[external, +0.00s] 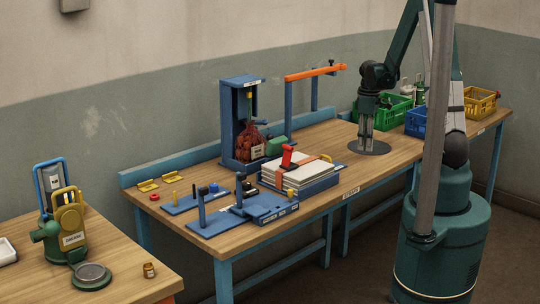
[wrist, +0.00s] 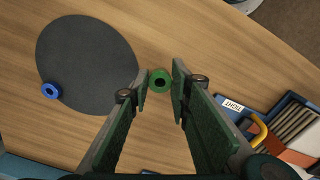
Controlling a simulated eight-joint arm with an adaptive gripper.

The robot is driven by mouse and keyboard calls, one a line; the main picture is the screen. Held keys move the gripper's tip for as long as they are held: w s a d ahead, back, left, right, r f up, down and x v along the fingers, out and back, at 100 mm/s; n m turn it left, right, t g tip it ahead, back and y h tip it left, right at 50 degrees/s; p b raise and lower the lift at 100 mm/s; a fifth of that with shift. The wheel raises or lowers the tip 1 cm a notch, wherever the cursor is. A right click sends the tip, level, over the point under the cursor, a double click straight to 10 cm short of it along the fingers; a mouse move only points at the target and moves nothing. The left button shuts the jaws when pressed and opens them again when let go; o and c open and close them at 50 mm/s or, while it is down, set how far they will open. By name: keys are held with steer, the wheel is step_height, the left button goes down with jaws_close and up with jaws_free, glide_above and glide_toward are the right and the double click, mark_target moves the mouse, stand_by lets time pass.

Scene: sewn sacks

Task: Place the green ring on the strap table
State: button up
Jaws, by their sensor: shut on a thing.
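In the wrist view the green ring (wrist: 159,80) sits between the tips of my gripper (wrist: 159,88), which is shut on it. Its hole faces the camera, and bare wood shows around it. The height of the ring above the wood is hard to tell. In the external view my gripper (external: 366,150) points down over a dark round disc on the long wooden table (external: 395,168); the ring cannot be made out there. The table's front label is too small to read.
A blue ring (wrist: 50,90) lies at the rim of the dark disc (wrist: 85,62). A strapped stack (external: 298,172) with a red handle stands left of my gripper. Green (external: 390,110), blue (external: 415,122) and yellow (external: 481,101) crates stand to the right. Bare wood lies in front.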

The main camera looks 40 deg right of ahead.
mark_target(365, 158)
steer(key=shift+f, duration=1.75)
steer(key=shift+f+b, duration=0.25)
steer(key=shift+b, duration=0.15)
steer(key=o, duration=0.7)
steer(key=shift+r, duration=0.1)
steer(key=shift+r, duration=0.1)
steer(key=shift+r+p, duration=0.9)
steer(key=shift+r, duration=5.15)
steer(key=shift+r, duration=0.1)
